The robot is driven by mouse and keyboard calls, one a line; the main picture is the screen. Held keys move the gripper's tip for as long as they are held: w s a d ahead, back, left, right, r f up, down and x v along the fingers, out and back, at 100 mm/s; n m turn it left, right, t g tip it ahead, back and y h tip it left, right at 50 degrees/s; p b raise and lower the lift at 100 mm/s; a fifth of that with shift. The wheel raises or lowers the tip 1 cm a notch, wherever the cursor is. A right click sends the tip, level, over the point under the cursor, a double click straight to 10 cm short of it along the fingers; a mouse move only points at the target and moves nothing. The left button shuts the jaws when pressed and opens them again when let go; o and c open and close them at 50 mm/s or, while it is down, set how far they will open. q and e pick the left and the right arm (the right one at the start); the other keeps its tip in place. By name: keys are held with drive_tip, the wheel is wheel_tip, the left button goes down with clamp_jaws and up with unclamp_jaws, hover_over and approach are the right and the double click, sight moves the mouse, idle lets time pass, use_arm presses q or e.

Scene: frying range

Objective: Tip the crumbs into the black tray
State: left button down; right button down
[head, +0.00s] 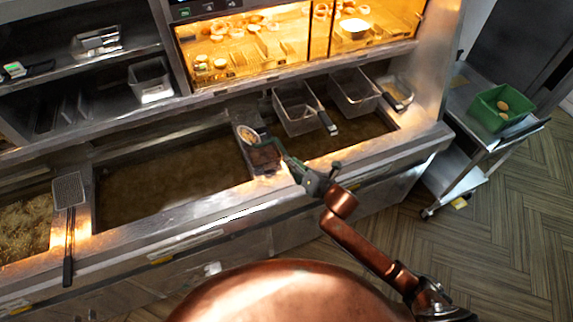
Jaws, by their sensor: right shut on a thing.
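My right gripper (299,171) is over the fryer's front edge, shut on the handle of a small strainer. The strainer's round head (246,133) shows pale, crumb-like contents and is above the strip between two oil vats. A small dark tray (265,157) with brownish contents is just below and in front of the head, on that strip. I cannot tell whether the head touches the tray or how far it is tilted. My left gripper is not in view.
Wire baskets (297,118) and (354,99) hang at the right vat. A flat skimmer (69,190) lies at the left, near pale frying bits. A lit food cabinet (250,40) stands behind. A green bin (502,108) stands on the right cart.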

drive_tip(key=w+d+f+m+y+b, duration=0.2)
drive_tip(key=d+f+m+b, duration=0.3)
drive_tip(key=d+b, duration=0.1)
drive_tip(key=shift+d+f+m+t+y+b, duration=0.15)
drive_tip(key=shift+d+m+t+y+b, duration=0.2)
drive_tip(key=shift+m+t+y+b, duration=0.05)
drive_tip(key=shift+w, duration=0.1)
idle(0.6)
